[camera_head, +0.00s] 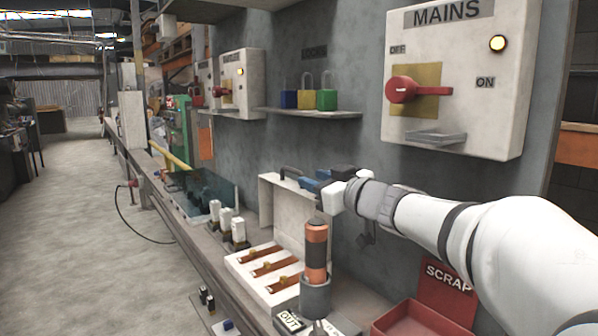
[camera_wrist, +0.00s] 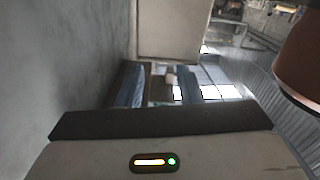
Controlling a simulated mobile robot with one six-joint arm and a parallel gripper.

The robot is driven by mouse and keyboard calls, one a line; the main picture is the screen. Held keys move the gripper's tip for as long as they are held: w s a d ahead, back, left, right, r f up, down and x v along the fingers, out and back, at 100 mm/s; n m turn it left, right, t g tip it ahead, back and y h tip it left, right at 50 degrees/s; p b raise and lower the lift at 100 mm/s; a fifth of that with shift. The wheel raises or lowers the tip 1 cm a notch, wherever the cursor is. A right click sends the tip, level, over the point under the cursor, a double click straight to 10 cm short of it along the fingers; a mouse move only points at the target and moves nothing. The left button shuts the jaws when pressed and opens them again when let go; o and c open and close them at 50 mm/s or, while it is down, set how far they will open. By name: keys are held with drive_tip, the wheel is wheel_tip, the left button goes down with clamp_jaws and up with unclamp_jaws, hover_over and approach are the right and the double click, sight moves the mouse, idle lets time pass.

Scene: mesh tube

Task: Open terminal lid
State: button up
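The terminal box (camera_head: 262,284) sits on the bench with its inside exposed, showing three copper bars. Its pale lid (camera_head: 284,207) stands raised along the back of the box, with a dark handle (camera_head: 291,171) at its top edge. My gripper (camera_head: 311,182) is beside the lid's upper edge, close to the handle. Its blue fingers are apart in the wrist view (camera_wrist: 158,88), and I see nothing clearly clamped between them. A pale panel, probably the lid, shows ahead of the fingers.
An orange and black cylinder (camera_head: 316,252) stands in a grey holder just below my wrist. A red scrap bin (camera_head: 420,320) is at the front right. White fuse-like blocks (camera_head: 238,229) and a teal bin (camera_head: 196,195) lie left. The MAINS box (camera_head: 458,110) and padlock shelf (camera_head: 310,112) are above.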

sight(302, 173)
drive_tip(key=b+x, duration=0.1)
drive_tip(key=x, duration=0.4)
drive_tip(key=shift+w+f, duration=0.15)
drive_tip(key=shift+w, duration=0.1)
drive_tip(key=shift+w+a+b, duration=0.3)
drive_tip(key=shift+w+a, duration=0.1)
drive_tip(key=shift+w, duration=0.15)
drive_tip(key=shift+c, duration=0.4)
clamp_jaws()
